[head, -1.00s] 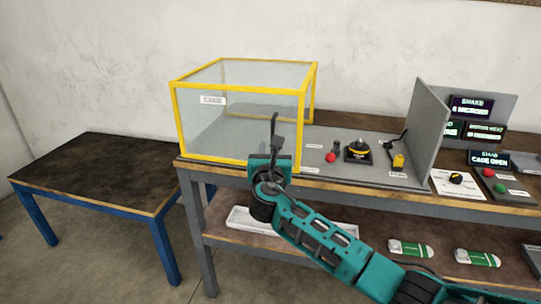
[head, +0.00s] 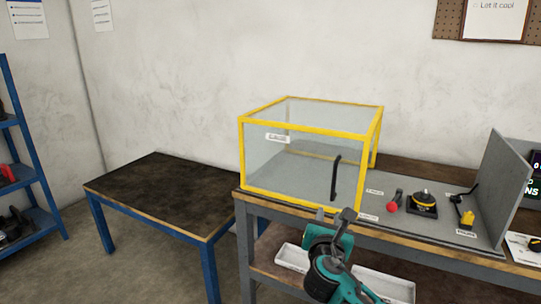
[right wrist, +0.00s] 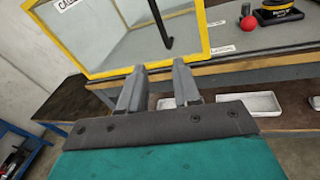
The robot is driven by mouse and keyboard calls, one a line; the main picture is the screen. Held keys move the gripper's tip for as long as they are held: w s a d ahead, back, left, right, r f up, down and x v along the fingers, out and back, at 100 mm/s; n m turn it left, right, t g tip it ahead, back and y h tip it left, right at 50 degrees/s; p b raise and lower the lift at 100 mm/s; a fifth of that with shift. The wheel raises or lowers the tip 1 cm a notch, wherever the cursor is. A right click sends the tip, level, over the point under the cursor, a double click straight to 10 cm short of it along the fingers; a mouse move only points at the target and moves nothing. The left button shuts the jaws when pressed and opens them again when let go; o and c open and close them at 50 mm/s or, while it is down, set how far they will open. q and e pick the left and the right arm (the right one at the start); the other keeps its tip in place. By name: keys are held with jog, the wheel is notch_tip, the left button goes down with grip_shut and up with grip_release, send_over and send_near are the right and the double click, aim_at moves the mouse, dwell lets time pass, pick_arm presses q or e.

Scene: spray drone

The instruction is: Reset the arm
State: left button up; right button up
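My right arm comes in from the bottom of the head view, with the right gripper (head: 342,222) in front of the workbench edge, just below the cage. In the right wrist view its two grey fingers (right wrist: 158,85) are apart with nothing between them. The cage (head: 243,165) is a clear box with a yellow frame, standing on the bench. A black handle (head: 335,178) is on its front pane, above and apart from the gripper; it also shows in the right wrist view (right wrist: 160,25). My left gripper is not in view.
A red ball-topped part (head: 392,207), a round black and yellow device (head: 422,200) and a yellow tool (head: 467,218) sit right of the cage. A dark table (head: 160,190) with a clear top stands left. White trays (head: 385,285) lie on the lower shelf.

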jog(key=s+a+f+m+g+y, duration=0.3)
jog(key=s+f+m+g+y, duration=0.15)
jog(key=s+f+m, duration=1)
jog(key=s+d+f+m+y, duration=0.1)
jog(key=s+f+m, duration=0.3)
jog(key=s+m, duration=0.2)
jog(key=s+d+f+m+y, duration=0.1)
jog(key=s+f+m+y, duration=0.1)
jog(key=s+m, duration=0.5)
jog(key=s+f, duration=0.1)
jog(key=s, duration=0.1)
jog(key=shift+s+d+f+g, duration=0.25)
jog(key=shift+s+f+g, duration=0.1)
jog(key=shift+s, duration=0.05)
